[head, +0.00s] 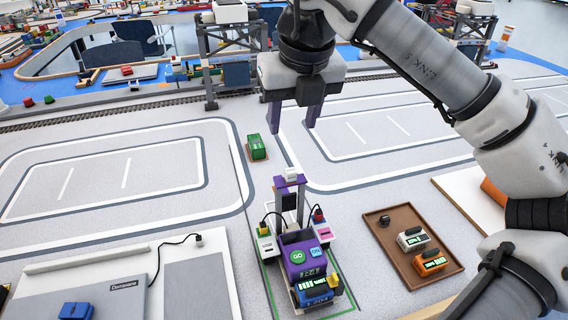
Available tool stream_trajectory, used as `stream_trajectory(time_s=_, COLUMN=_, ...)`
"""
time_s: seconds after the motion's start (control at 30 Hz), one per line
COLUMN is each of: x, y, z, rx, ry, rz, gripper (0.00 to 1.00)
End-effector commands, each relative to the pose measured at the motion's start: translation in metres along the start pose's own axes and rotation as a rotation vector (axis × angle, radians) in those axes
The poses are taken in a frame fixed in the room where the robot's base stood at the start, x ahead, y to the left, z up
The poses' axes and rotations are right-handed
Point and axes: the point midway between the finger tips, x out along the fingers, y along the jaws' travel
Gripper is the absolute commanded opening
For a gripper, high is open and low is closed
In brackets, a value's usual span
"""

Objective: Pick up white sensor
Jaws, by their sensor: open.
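My gripper (292,128) is open and empty, pointing down above the grey floor mat, with its two purple fingers apart. Below it stands a purple device (302,252) with a green GO button and a dark upright post. A small white block (291,175) sits on top of this post, below and apart from my fingertips. A white unit (412,239) with a green display lies in the brown tray (378,224) at the right, beside an orange one (430,262). I cannot tell for sure which of these two white things is the sensor.
A green container (257,147) stands on the mat just behind the device. Gantry cranes (233,50) and a rail track (150,105) run along the back. A grey-white board (130,285) with a blue item (76,311) lies at the front left.

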Motion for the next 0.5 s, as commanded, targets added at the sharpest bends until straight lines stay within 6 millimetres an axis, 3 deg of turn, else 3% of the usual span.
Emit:
stream_trajectory(time_s=0.17, x=0.011, y=-0.007, z=-0.001, rx=0.018, ry=0.006, rz=-0.021, gripper=0.45)
stream_trajectory(time_s=0.5, x=0.073, y=-0.007, z=-0.001, rx=0.015, ry=0.006, rz=-0.017, gripper=0.45)
